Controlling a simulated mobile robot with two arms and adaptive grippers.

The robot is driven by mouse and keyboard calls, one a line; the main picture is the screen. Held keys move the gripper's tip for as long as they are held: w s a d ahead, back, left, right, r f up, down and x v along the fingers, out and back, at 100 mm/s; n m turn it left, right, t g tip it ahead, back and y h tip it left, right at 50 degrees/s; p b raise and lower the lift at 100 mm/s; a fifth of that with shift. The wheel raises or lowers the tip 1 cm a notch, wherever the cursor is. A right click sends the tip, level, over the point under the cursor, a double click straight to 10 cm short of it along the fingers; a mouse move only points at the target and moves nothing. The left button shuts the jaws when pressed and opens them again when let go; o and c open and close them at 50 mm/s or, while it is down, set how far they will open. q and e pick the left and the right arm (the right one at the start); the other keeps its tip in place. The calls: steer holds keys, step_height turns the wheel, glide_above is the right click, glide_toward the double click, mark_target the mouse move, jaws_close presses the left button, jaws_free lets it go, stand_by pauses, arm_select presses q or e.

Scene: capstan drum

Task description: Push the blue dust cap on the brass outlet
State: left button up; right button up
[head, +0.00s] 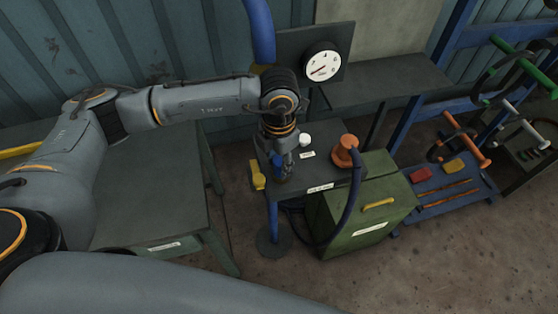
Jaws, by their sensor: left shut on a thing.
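My left gripper (281,168) points down over the left part of the small dark stand top. It is shut, with a small blue patch (276,160) at its fingers that fits the blue dust cap; the arm hides most of it. The brass outlet cannot be made out clearly; the gripper covers that part of the stand. I cannot tell whether the cap touches anything below it. My right gripper is out of view.
A yellow piece (258,178) is at the stand's left edge. A white knob (305,140) and an orange fitting (345,150) with a dark blue hose (348,203) are to the right. A green box (372,222) stands below. A grey table (150,190) is left, a gauge (321,66) behind.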

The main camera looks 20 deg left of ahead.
arm_select(q)
steer(key=shift+f, duration=0.15)
steer(key=o, duration=0.9)
steer(key=shift+o, duration=0.6)
